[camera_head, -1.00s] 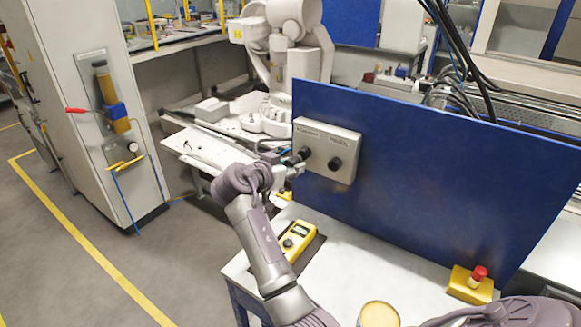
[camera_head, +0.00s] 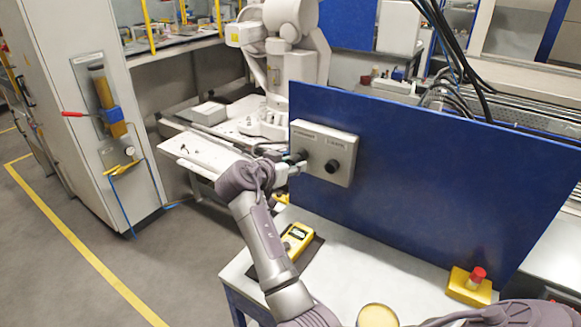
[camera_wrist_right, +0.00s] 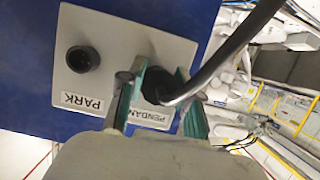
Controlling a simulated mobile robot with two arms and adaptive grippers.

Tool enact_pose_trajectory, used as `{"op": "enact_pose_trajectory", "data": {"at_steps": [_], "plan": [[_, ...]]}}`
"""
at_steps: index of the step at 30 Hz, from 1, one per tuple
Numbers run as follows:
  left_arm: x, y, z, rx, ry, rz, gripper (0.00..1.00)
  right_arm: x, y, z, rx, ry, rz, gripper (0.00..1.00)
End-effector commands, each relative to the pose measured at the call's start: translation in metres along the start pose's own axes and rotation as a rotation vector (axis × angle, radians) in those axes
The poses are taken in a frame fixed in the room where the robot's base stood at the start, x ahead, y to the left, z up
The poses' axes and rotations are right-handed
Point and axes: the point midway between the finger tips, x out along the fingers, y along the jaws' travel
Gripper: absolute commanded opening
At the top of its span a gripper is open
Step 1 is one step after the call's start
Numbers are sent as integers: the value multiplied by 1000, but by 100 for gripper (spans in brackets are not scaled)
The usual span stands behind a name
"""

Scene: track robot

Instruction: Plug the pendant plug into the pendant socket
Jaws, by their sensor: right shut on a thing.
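The grey connector box (camera_head: 341,150) is mounted on the blue panel. In the right wrist view its face appears upside down, with a PARK label and a partly covered PENDANT label (camera_wrist_right: 150,115). My right gripper (camera_head: 293,166) is at the left, PENDANT side of the box. Its two greenish fingers (camera_wrist_right: 163,88) are shut on the black pendant plug (camera_wrist_right: 157,82), whose thick black cable (camera_wrist_right: 235,45) leaves to the upper right. The plug is lined up at the pendant socket, which it and the fingers hide; how deep it sits I cannot tell. The left gripper is out of view.
The black PARK socket (camera_head: 332,166) beside it is free. A yellow handheld device (camera_head: 297,238) lies on the white table below. A yellow box with a red button (camera_head: 470,284) stands at the right. The blue panel (camera_head: 450,175) closes off the back.

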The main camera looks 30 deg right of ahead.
Motion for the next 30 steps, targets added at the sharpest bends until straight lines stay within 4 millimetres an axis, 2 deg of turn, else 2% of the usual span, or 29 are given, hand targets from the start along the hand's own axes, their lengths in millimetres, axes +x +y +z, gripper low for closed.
{"op": "enact_pose_trajectory", "data": {"at_steps": [11, 12, 17, 26, 30], "plan": [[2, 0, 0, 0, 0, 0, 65, 8, 0, -3, 0, 1, 1, 0], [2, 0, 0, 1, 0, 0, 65, 8, 0, -3, 0, 1, 1, 35], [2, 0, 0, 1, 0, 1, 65, 8, 0, -3, 1, 0, 1, 62], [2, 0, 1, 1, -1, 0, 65, 7, 0, -3, 1, -1, 0, 63], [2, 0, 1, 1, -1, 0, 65, -5, -1, -2, 2, -2, -3, 63]]}}
